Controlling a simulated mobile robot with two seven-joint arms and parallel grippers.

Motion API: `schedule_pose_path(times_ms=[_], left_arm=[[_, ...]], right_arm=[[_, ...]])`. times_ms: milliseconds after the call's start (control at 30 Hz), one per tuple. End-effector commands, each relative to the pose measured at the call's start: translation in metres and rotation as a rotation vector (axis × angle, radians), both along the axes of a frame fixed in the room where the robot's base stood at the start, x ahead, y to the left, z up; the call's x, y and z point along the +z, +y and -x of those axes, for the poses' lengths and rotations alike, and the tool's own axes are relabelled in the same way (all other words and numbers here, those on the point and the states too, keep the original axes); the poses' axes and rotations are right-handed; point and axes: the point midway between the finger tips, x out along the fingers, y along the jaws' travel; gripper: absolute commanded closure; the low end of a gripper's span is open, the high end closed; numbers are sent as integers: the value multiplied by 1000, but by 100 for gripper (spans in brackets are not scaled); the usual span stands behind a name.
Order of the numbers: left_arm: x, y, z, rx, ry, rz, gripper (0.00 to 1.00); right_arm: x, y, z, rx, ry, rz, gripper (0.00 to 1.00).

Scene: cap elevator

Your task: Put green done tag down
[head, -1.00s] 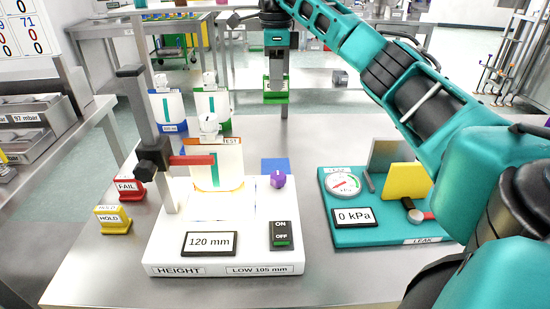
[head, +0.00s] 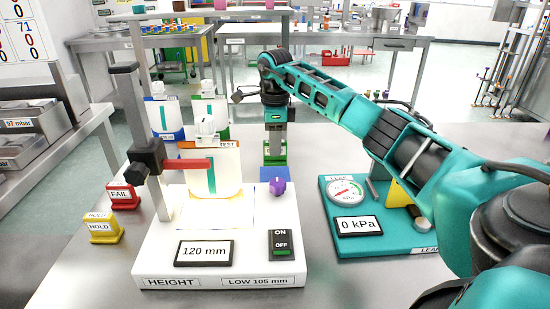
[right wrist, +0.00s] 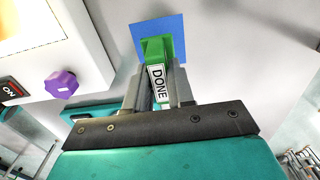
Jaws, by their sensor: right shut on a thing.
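The green done tag (head: 275,158) is held upright in my right gripper (head: 275,143), behind the white height station. In the right wrist view, the tag (right wrist: 156,52) shows its white DONE label between the fingers of my right gripper (right wrist: 158,88). A flat blue square (head: 274,174) lies on the table right at the tag. In the right wrist view, the tag overlaps the blue square (right wrist: 172,27). I cannot tell whether the tag's base touches it. My left gripper is not in view.
The height station (head: 160,262) with a purple knob (head: 277,186) stands in front, close to the blue square. Red FAIL (head: 123,196) and yellow HOLD (head: 103,228) tags stand left. The teal leak station (head: 385,243) is at right. Bare table lies right of the square.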

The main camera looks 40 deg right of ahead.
Motion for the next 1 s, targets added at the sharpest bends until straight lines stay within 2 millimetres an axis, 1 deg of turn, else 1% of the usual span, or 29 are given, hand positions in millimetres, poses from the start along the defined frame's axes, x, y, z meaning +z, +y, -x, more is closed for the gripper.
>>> schedule_pose_path(times_ms=[200, 267, 533, 667, 700, 933, 1000], left_arm=[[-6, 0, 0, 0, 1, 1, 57], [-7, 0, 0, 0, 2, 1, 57], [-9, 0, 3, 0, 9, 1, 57], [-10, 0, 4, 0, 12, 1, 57], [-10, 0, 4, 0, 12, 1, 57], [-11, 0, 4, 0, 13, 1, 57], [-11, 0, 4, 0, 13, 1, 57]], right_arm=[[-33, 0, 1, 0, 4, -1, 100], [-39, 0, 0, 0, 2, -1, 100], [-40, 0, 0, 0, 1, 0, 100], [-44, 0, 0, 0, 1, 0, 100], [-43, 0, 0, 0, 1, 0, 73], [-43, 0, 0, 0, 1, 0, 52], [-43, 0, 0, 0, 1, 0, 52]])
